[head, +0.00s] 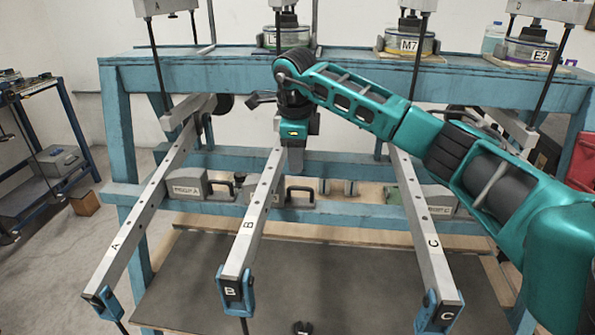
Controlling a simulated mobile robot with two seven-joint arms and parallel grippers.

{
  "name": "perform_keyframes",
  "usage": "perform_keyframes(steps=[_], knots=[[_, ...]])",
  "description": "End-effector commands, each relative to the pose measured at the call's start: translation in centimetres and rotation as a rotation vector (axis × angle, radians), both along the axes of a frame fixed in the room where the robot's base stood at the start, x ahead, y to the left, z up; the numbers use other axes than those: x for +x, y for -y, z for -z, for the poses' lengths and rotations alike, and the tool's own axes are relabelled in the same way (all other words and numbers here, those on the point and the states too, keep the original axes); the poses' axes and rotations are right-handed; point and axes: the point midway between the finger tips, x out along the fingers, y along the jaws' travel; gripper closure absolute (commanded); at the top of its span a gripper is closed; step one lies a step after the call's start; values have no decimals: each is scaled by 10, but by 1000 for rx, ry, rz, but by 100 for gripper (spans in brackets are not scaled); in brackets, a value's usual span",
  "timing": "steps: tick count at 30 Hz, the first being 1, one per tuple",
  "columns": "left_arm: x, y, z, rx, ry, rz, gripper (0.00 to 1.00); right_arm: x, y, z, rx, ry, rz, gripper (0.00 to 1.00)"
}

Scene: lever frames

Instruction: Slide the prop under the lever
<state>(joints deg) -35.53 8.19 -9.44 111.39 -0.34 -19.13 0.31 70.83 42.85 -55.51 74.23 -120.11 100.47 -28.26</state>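Three long grey levers, lever A (150,215), lever B (252,228) and lever C (418,225), slope down toward me from a blue frame, each with a blue end fitting. My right arm crosses from the right. My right gripper (296,160) points down over the upper part of lever B and hides some of it. Its fingers show as one narrow grey shape, so I cannot tell whether they are open or hold anything. I cannot pick out the prop with certainty.
Grey weights with handles, such as the one at left (188,188), sit on the low shelf behind the levers. The blue frame (250,68) carries labelled round pieces on top. A dark panel (320,275) lies below the levers. A blue cart (60,140) stands at left.

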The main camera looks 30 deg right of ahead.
Motion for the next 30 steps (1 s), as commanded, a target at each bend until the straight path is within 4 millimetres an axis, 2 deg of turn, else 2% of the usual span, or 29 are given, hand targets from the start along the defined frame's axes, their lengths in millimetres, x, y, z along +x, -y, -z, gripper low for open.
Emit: perform_keyframes(steps=[3,9,30], knots=[[0,-1,0,2,-2,-3,57,-3,-3,-24,0,4,-2,62],[-1,-2,0,3,-5,-3,57,-7,-6,-45,1,1,0,62],[-4,-2,2,3,-15,-3,57,-7,-7,-48,1,0,-1,62]])
